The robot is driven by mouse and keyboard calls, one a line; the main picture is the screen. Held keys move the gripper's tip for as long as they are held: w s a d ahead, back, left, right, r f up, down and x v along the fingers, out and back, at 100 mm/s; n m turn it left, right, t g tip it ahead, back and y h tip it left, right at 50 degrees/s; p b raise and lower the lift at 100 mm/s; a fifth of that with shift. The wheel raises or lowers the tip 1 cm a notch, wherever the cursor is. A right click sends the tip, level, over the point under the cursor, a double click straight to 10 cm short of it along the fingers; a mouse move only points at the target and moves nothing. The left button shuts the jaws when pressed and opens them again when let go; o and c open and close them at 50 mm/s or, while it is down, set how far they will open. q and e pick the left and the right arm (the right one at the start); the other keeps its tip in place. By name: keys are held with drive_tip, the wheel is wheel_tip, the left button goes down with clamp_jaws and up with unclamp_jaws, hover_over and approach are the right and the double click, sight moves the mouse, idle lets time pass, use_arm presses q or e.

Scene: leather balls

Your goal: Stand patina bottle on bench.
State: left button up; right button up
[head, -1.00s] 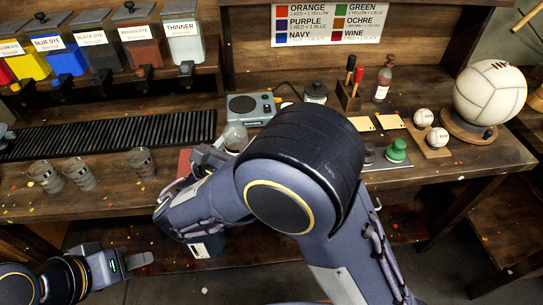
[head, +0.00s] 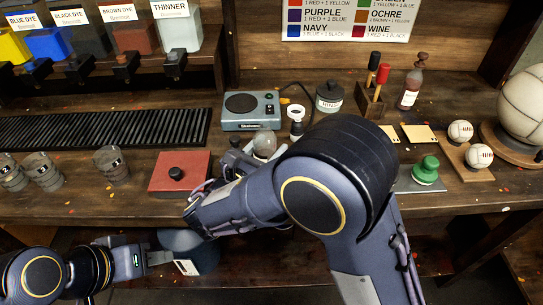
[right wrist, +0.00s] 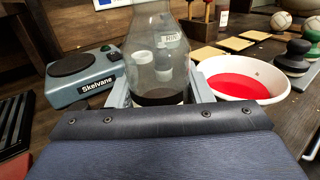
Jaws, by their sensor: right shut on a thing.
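My right gripper (right wrist: 162,92) is shut on a clear glass bottle (right wrist: 160,50) with a dark band at its base. The held bottle also shows in the head view (head: 264,146), partly behind my right arm, over the bench near the hotplate. No label on it is visible, so I cannot tell whether it is the patina bottle. A brown stoppered bottle (head: 411,88) with a small unreadable label stands upright at the back of the bench (head: 290,84). My left gripper (head: 160,258) is low, in front of the bench beside a dark pot; its jaw state is unclear.
The hotplate (head: 251,110), rinse jar (head: 330,97) and red box (head: 180,172) stand around the held bottle. A white bowl of red liquid (right wrist: 240,80) is close on its right.

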drive_tip(key=shift+s+a+f, duration=0.1)
drive_tip(key=shift+f, duration=0.3)
drive_tip(key=shift+r, duration=0.15)
drive_tip(key=shift+f, duration=0.25)
drive_tip(key=o, duration=1)
drive_tip(key=shift+c, duration=0.2)
use_arm(q)
drive_tip(key=shift+s+f, duration=0.1)
drive_tip(key=shift+f, duration=0.3)
use_arm(e)
drive_tip(key=shift+o, duration=0.6)
